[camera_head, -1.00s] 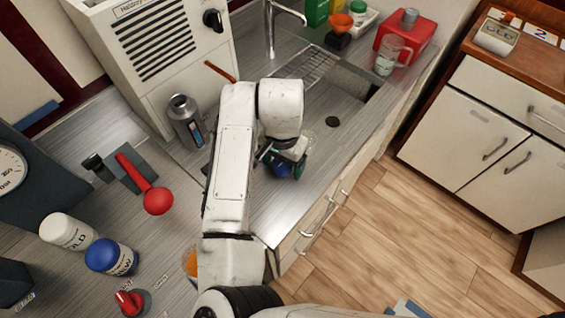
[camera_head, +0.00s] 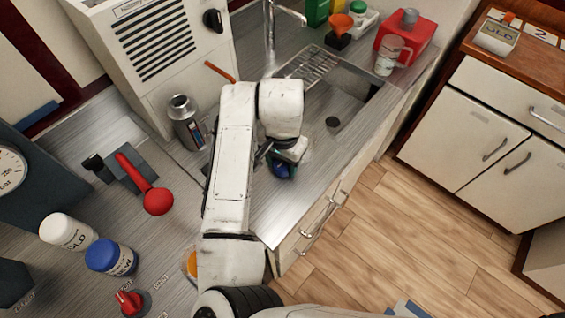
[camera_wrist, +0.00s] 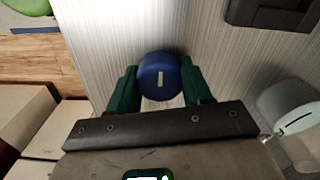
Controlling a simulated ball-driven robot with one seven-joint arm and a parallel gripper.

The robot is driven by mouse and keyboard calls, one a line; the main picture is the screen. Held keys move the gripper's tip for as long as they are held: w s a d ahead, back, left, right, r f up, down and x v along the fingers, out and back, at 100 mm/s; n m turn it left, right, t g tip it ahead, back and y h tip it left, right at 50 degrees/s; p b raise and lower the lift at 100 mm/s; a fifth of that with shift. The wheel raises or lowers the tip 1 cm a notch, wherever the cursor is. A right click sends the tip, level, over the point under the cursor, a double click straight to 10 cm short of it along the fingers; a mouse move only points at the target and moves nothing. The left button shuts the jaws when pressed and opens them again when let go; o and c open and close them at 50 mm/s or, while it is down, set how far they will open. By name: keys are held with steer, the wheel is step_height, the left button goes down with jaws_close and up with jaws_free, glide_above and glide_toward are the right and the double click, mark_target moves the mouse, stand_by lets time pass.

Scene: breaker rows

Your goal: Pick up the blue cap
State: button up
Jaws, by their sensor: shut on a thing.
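The blue cap (camera_wrist: 160,76) is between the green fingers of my gripper (camera_wrist: 159,88) in the wrist view, with a finger on either side of it. A short pale mark shows on its face. In the head view the same blue cap (camera_head: 283,172) shows just below my gripper (camera_head: 286,164), over the steel counter at the front of the sink. My gripper is shut on it. I cannot tell whether the cap is clear of the counter. My wrist hides part of the fingers.
A metal flask (camera_head: 186,122) stands left of my arm. A white bottle with a blue lid (camera_head: 109,257), another white bottle (camera_head: 68,232) and a red ladle-like thing (camera_head: 150,188) are farther left. A sink basin (camera_head: 346,92) and faucet (camera_head: 286,12) lie behind my gripper.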

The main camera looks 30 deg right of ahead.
steer(key=shift+r, duration=0.6)
steer(key=s+d+r, duration=0.2)
steer(key=s+r, duration=0.4)
steer(key=s+d+r, duration=0.2)
steer(key=s+r, duration=0.3)
steer(key=s, duration=0.2)
steer(key=shift+d+r+b, duration=0.35)
steer(key=shift+r+b, duration=0.05)
